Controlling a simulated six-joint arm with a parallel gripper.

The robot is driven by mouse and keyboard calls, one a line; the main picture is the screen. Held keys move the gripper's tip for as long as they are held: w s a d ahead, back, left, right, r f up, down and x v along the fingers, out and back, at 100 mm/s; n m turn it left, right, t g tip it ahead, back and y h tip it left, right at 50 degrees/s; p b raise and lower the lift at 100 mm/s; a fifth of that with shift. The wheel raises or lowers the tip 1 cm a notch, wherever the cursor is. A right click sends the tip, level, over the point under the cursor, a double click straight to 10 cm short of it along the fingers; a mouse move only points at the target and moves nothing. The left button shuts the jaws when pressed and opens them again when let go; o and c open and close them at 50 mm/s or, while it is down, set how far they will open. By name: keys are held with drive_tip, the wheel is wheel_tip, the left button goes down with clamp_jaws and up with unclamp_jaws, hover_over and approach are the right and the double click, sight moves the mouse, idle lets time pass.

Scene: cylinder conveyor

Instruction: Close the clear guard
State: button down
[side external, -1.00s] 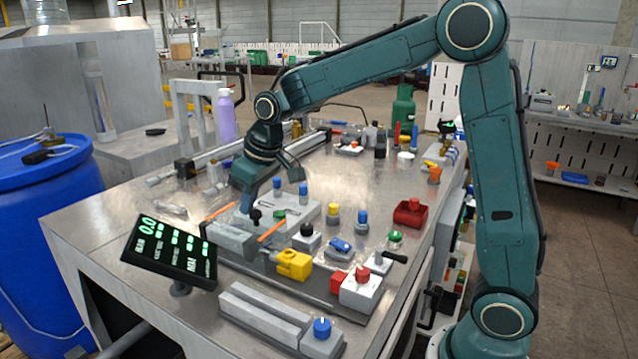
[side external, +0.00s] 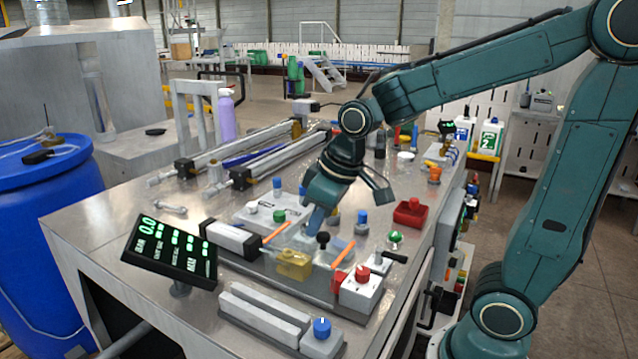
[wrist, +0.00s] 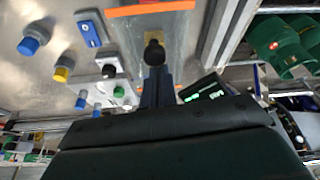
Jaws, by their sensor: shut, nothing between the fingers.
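The clear guard (side external: 312,250) is a see-through cover with orange strips at both ends and a black knob (side external: 323,240) on top. It lies over the yellow block (side external: 293,264), which shows through it. In the wrist view the guard (wrist: 182,38) spans the top middle, with its knob (wrist: 154,54) straight ahead of my fingers.
The grey housing (side external: 228,238) lies left of the guard. A white box with a red button (side external: 361,284) stands at its right end. A tilted display (side external: 170,250) stands front left. A red bin (side external: 410,214) and several coloured buttons sit behind and right.

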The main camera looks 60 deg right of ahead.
sight(297, 242)
drive_tip(key=shift+s+f, duration=0.1)
drive_tip(key=shift+s, duration=0.15)
drive_tip(key=shift+w, duration=0.1)
idle(0.3)
drive_tip(key=shift+w+a+r, duration=0.1)
drive_tip(key=shift+w+r, duration=0.05)
drive_tip(key=shift+w, duration=0.5)
drive_tip(key=shift+w+a+r, duration=0.1)
drive_tip(key=shift+w+r, duration=0.05)
drive_tip(key=shift+w, duration=0.55)
drive_tip(key=shift+w+a+r, duration=0.1)
drive_tip(key=shift+w+r, duration=0.05)
drive_tip(key=shift+w, duration=0.5)
drive_tip(key=v, duration=1)
drive_tip(key=shift+s, duration=0.1)
drive_tip(key=s+f+m, duration=0.1)
drive_tip(key=s+f, duration=0.1)
drive_tip(key=s, duration=0.4)
drive_tip(key=s+f+t, duration=0.1)
drive_tip(key=s+f, duration=0.2)
drive_tip(key=s, duration=0.4)
drive_tip(key=shift+s+d+f+m+t+h, duration=0.2)
drive_tip(key=shift+s+f+m+t+h, duration=0.1)
drive_tip(key=shift+f+m, duration=0.1)
